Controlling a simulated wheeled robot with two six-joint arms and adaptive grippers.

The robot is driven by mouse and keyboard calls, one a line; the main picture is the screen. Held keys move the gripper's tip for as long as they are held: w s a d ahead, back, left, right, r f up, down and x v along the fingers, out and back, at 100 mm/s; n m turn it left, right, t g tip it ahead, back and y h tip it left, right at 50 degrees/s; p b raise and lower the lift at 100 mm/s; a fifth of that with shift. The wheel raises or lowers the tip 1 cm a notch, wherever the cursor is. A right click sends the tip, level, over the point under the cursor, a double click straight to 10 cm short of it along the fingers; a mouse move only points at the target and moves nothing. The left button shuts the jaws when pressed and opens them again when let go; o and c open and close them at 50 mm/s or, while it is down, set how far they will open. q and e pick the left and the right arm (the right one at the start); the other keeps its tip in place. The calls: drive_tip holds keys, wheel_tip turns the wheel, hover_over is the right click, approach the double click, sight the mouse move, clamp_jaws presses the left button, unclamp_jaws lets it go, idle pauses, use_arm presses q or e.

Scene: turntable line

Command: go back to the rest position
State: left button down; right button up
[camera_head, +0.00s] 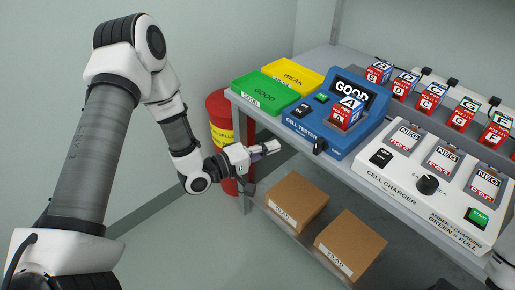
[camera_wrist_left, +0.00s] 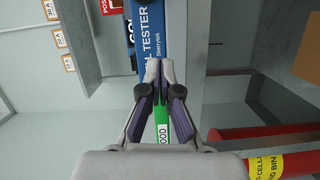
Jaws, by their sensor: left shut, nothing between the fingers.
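My left gripper (camera_head: 268,149) is shut and empty. In the head view it hangs in the air in front of the bench's left end, below the level of the bench top and beside the red bin. In the left wrist view its two fingertips (camera_wrist_left: 159,66) are together with nothing between them. My right gripper is not in view.
The bench (camera_head: 238,100) carries a green GOOD tray (camera_head: 265,93), a yellow WEAK tray (camera_head: 293,76), a blue cell tester (camera_head: 320,132) holding cell A (camera_head: 346,115), and a cell charger (camera_head: 400,170). More cells stand behind. A red bin (camera_head: 217,108) stands left; boxes (camera_head: 296,198) sit below.

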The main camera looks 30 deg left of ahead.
use_arm(q)
drive_tip(key=s+d+f+m+g+y+p, duration=0.1)
drive_tip(key=s+d+f+g+y+p, duration=0.15)
drive_tip(key=s+f+g+p, duration=0.35)
drive_tip(key=s+d+f+m+g+y+p, duration=0.1)
drive_tip(key=s+d+f+m+p, duration=0.2)
drive_tip(key=s, duration=0.5)
drive_tip(key=s+a+f+m+g+y, duration=0.3)
drive_tip(key=s+g, duration=0.1)
drive_tip(key=s, duration=0.4)
drive_tip(key=s+a+f+m+g+y, duration=0.2)
drive_tip(key=s+a+f+g+y, duration=0.1)
drive_tip(key=s, duration=0.5)
drive_tip(key=shift+a+f+m+g+b, duration=0.4)
drive_tip(key=shift+a+f+b, duration=0.1)
drive_tip(key=shift+a, duration=0.1)
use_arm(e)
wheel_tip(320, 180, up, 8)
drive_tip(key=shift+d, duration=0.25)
use_arm(q)
drive_tip(key=shift+y, duration=0.25)
